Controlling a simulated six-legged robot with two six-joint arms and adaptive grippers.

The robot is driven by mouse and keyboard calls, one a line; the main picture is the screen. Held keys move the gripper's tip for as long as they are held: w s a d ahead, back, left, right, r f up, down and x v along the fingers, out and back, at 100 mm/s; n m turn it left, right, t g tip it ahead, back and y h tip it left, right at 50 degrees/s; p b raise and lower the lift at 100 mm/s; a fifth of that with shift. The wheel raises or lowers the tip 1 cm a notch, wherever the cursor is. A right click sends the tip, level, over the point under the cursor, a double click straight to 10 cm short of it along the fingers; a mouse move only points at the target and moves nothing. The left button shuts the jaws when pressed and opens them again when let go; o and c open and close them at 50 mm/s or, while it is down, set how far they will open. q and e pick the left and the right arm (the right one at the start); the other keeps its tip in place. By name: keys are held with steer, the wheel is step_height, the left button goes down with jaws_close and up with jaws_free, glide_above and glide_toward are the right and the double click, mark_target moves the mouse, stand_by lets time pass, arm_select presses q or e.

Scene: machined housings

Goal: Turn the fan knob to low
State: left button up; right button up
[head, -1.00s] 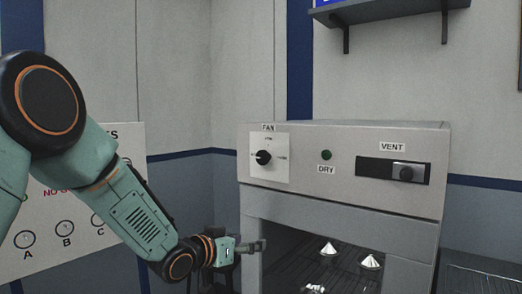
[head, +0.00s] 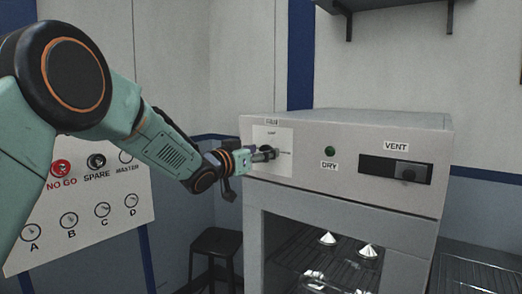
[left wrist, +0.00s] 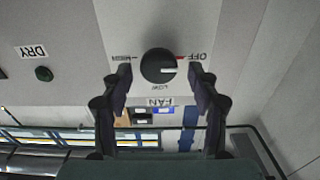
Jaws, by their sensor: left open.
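The fan knob (left wrist: 159,66) is round and black on a white plate, which appears upside down in the left wrist view. My left gripper (left wrist: 160,74) is open, with one finger on each side of the knob and gaps visible between. In the head view my left gripper (head: 267,154) is in front of the fan plate (head: 284,165) and hides most of the knob. My right gripper is not in view.
The cabinet front has a green DRY lamp (head: 329,151) and a VENT slider (head: 406,173) right of the fan plate. Below is an opening with shiny cones (head: 368,251) on a rack. A dark stool (head: 216,240) and a lettered board (head: 85,215) stand left.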

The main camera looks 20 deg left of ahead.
arm_select(q)
steer(key=shift+w+d, duration=0.3)
steer(key=shift+d, duration=0.35)
steer(key=shift+w+a+f, duration=0.1)
steer(key=shift+a, duration=0.6)
steer(key=shift+c, duration=0.3)
steer(key=shift+a, duration=0.1)
steer(key=shift+c, duration=0.8)
steer(key=shift+d, duration=0.55)
steer(key=c, duration=0.4)
steer(key=shift+a, duration=0.25)
steer(key=c, duration=0.3)
steer(key=shift+c, duration=1)
steer(key=shift+d, duration=0.1)
